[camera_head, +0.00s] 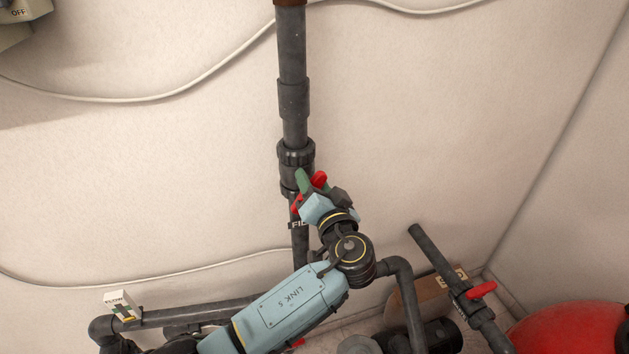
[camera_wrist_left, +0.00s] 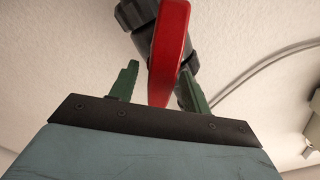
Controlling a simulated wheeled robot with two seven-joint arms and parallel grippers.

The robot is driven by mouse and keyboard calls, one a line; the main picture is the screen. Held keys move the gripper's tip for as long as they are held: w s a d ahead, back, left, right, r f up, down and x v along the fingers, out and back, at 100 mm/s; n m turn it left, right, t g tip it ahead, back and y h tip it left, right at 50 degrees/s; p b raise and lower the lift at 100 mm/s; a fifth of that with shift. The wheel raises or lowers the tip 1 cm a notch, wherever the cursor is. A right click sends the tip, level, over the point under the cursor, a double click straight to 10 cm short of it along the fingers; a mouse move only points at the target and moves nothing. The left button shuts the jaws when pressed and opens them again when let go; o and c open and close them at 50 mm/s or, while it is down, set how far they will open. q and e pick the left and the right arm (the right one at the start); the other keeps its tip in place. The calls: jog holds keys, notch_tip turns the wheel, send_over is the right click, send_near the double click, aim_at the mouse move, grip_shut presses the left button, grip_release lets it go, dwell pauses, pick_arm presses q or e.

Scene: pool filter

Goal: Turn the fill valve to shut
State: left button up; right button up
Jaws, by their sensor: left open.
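The fill valve sits on the dark vertical pipe against the wall, and its red handle (camera_head: 319,179) shows partly behind my gripper. A partly hidden label (camera_head: 298,224) reading "FIL" is on the pipe below it. My left gripper (camera_head: 309,186) is at the valve, open. In the left wrist view the red handle (camera_wrist_left: 171,45) runs between the two green fingers of the gripper (camera_wrist_left: 160,86). It lies closer to the right finger, with a clear gap on the left. Contact on the right cannot be told. My right gripper is out of view.
Dark pipes run along the bottom, with a small white box (camera_head: 122,304) on the left one. Another pipe with a red-handled valve (camera_head: 481,289) stands at right, near a large red tank (camera_head: 572,330). A grey cable (camera_head: 150,99) crosses the wall.

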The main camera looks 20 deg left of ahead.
pick_arm(q)
jog(key=shift+w+a, duration=0.1)
jog(key=c, duration=1)
jog(key=m, duration=0.3)
jog(key=m+p, duration=0.1)
jog(key=m, duration=0.1)
jog(key=shift+w+d+f+m, duration=0.2)
jog(key=shift+d+f+m, duration=0.1)
jog(key=m+p, duration=0.1)
jog(key=m, duration=0.1)
jog(key=f+m, duration=0.1)
jog(key=m, duration=0.2)
jog(key=shift+d+p, duration=0.1)
jog(key=shift+p, duration=0.3)
jog(key=shift+f+m, duration=0.1)
jog(key=shift+m, duration=0.2)
jog(key=o, duration=1)
